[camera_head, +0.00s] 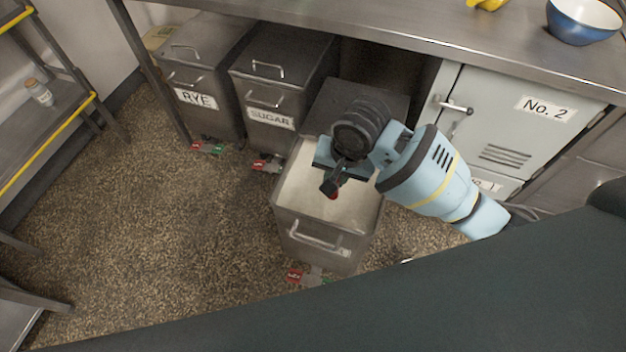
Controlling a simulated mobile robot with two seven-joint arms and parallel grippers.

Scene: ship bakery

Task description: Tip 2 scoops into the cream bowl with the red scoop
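My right gripper (334,181) reaches in from the right and points down over an open metal bin (318,243) filled with white powder. A small red piece (332,196), perhaps part of the red scoop, shows at the fingertips against the powder. The rest of it is hidden, and I cannot tell whether the fingers are closed on it. A blue bowl (575,31) with a pale inside stands on the steel counter at the top right. I see no bowl that is cream outside. My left gripper is out of view.
Lidded bins marked RYE (196,98) and SUGAR (270,118) stand left of the open bin. The steel counter (430,30) overhangs them. A grey No. 2 locker (510,120) is at right. A yellow object (487,4) lies on the counter. Floor at left is clear.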

